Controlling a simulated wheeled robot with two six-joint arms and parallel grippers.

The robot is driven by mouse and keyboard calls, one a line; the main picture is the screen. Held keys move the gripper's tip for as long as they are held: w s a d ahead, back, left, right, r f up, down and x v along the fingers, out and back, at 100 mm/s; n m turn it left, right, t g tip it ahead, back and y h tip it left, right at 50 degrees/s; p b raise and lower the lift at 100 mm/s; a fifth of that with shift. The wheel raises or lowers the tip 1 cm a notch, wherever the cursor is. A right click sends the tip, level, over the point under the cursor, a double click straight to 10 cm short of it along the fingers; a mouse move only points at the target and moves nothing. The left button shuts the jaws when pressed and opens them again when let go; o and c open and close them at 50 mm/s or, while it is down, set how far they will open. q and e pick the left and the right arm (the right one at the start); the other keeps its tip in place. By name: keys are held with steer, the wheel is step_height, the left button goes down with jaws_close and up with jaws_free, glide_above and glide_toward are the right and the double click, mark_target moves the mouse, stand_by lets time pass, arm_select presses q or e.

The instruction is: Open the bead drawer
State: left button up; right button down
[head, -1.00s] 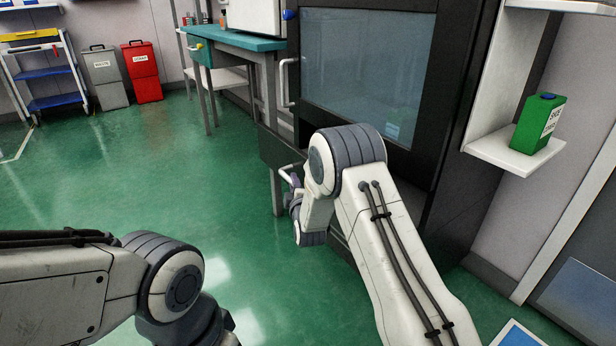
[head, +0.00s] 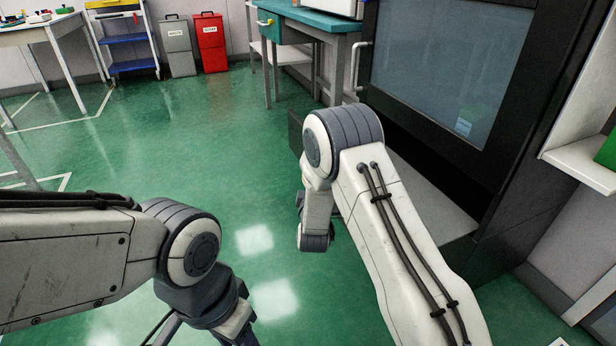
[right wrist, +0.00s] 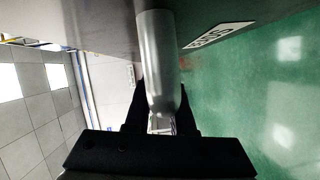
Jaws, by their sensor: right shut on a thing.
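The bead drawer (head: 294,132) is low on the dark cabinet with the glass window. Its dark front stands out from the cabinet, and a flat grey surface (head: 430,190) shows behind my right arm. In the right wrist view the drawer's front (right wrist: 100,28) bears a white label reading BEADS (right wrist: 220,35). A thick grey bar handle (right wrist: 157,60) runs down between the dark fingers of my right gripper (right wrist: 160,118), which is shut on it. My left forearm and wrist show at lower left; the left gripper is out of frame.
The dark cabinet (head: 450,60) stands at right, a white shelf (head: 585,172) beside it. A teal-topped bench (head: 310,18), grey bin (head: 177,47) and red bin (head: 210,42) stand behind. The green floor (head: 150,140) is open at left and centre.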

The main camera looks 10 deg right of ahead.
steer(key=shift+s+a+f, duration=0.1)
steer(key=shift+a+f, duration=0.05)
steer(key=c, duration=0.8)
jaws_free()
steer(key=shift+o, duration=0.2)
steer(key=p+v, duration=0.3)
steer(key=v, duration=0.7)
steer(key=shift+s, duration=0.25)
